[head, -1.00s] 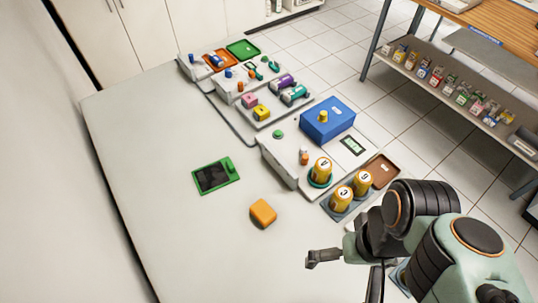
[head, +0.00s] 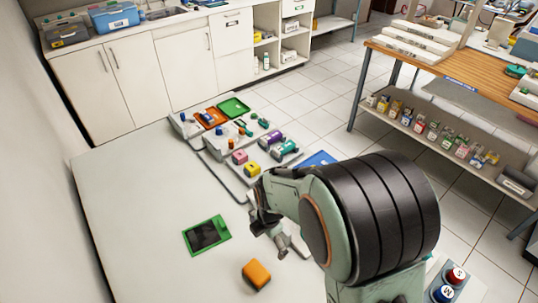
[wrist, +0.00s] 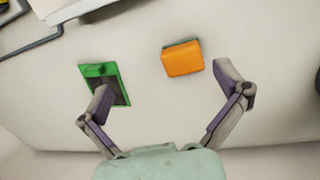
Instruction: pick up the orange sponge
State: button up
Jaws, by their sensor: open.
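The orange sponge (head: 256,274) lies on the pale table near the bottom middle of the head view. In the wrist view the sponge (wrist: 182,58) lies ahead of my gripper (wrist: 163,82), between the lines of its two fingers and nearer the right one. My gripper (head: 272,236) is open and empty, and in the head view it hangs above the table just beyond the sponge. Nothing touches the sponge. The left finger covers part of a green-framed device in the wrist view.
The green-framed device (head: 207,235) with a dark screen lies left of the sponge. Beyond are a yellow block (head: 252,169), a pink block (head: 240,157) and small trays. My arm hides much of the right side. The table's left part is clear.

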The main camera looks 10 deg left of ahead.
jog(key=n+g, duration=0.1)
send_over(256, 270)
jog(key=shift+h, duration=0.4)
notch_tip(256, 270, down, 5)
jog(key=shift+f, duration=0.15)
notch_tip(256, 270, down, 5)
jog(key=shift+f, duration=0.6)
jog(key=c, duration=1.2)
